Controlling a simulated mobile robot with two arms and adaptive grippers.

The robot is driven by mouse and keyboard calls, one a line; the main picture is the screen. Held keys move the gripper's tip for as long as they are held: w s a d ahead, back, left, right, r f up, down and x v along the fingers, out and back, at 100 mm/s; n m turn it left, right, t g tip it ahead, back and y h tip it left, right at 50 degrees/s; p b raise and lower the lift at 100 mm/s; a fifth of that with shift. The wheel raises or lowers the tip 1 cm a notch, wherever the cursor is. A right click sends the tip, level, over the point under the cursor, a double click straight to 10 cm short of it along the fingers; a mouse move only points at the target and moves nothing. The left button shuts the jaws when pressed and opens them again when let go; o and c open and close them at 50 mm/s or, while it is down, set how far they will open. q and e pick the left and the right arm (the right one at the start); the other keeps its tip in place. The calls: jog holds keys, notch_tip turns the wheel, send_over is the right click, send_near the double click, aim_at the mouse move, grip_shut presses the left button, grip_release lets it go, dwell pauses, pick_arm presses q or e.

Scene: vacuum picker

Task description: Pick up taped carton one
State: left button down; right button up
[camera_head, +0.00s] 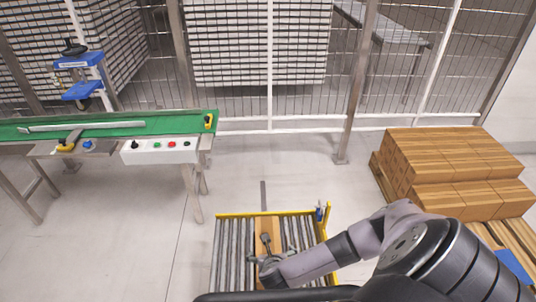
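A brown carton (267,224) lies lengthwise on the roller conveyor (231,250) at the bottom middle. My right arm comes in from the lower right and reaches over the conveyor. My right gripper (264,252) is at the carton, over its upper face, and hides part of it. The fingers are small here, and I cannot tell whether they are open, shut or touching the carton. Any tape on this carton is too small to make out. My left gripper is not in view.
Stacked cartons (440,160) stand on a wooden pallet (508,241) at the right. A green belt conveyor (110,123) with a control box (158,152) stands at the left. A wire fence (300,121) closes off the back. The floor between the conveyors is clear.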

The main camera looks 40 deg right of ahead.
jog(key=x, duration=0.6)
jog(key=b+x, duration=0.1)
jog(key=x, duration=0.1)
jog(key=shift+w+a+f, duration=0.15)
jog(key=shift+w+f, duration=0.2)
jog(key=shift+f, duration=0.05)
jog(key=shift+c, duration=0.3)
jog(key=c, duration=1.6)
jog(key=shift+r, duration=0.1)
jog(key=shift+c, duration=0.6)
